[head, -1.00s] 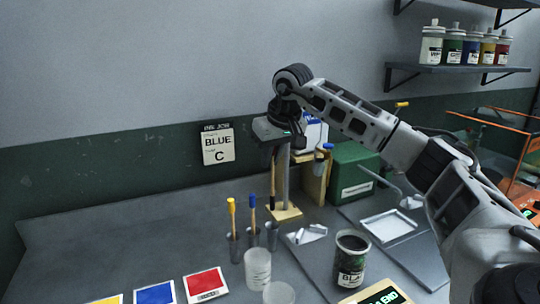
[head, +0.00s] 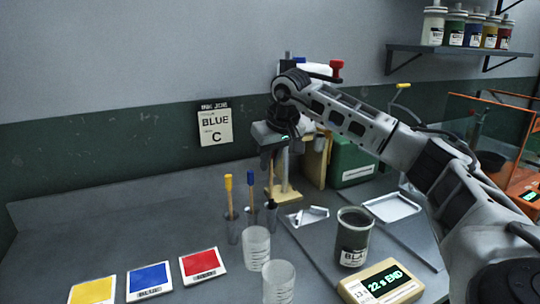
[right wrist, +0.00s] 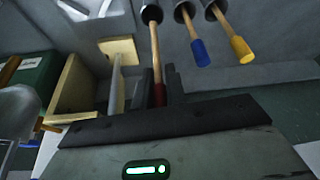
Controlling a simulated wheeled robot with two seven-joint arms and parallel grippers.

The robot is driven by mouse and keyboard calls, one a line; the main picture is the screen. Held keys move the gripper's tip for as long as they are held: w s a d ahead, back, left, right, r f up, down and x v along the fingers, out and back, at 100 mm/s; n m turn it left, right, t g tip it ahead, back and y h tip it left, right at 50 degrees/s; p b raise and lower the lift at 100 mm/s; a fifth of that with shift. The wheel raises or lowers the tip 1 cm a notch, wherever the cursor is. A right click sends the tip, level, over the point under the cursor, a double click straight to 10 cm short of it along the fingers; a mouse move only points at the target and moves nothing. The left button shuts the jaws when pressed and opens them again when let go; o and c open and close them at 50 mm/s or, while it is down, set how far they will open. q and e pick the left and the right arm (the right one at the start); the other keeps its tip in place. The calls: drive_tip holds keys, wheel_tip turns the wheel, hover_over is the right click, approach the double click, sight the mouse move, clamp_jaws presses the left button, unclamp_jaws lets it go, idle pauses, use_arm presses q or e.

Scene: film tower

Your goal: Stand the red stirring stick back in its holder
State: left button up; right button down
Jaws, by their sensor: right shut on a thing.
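My right gripper (head: 274,165) points down, shut on the red stirring stick near its red end. In the right wrist view the red stick (right wrist: 155,55) runs from the fingers to the mouth of a grey holder tube (right wrist: 149,13). I cannot tell how far its tip is inside. In the head view the fingers are above the rightmost of the three holder tubes (head: 271,218). The stick is hard to make out there. A yellow-topped stick (head: 229,185) and a blue-topped stick (head: 251,182) stand in the other two tubes. My left gripper is out of view.
Clear measuring cups (head: 256,250) stand in front of the tubes. A dark ink can (head: 352,240) and a scale (head: 382,285) are to the right. A wooden stand (head: 284,190) is close behind the gripper. Colour cards lie at front left; the left counter is clear.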

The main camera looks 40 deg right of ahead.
drive_tip(key=shift+f+b, duration=0.7)
drive_tip(key=shift+f, duration=1.05)
drive_tip(key=c, duration=1.3)
unclamp_jaws()
drive_tip(key=shift+c, duration=0.2)
drive_tip(key=v, duration=1.6)
drive_tip(key=shift+p, duration=0.35)
drive_tip(key=shift+f, duration=0.1)
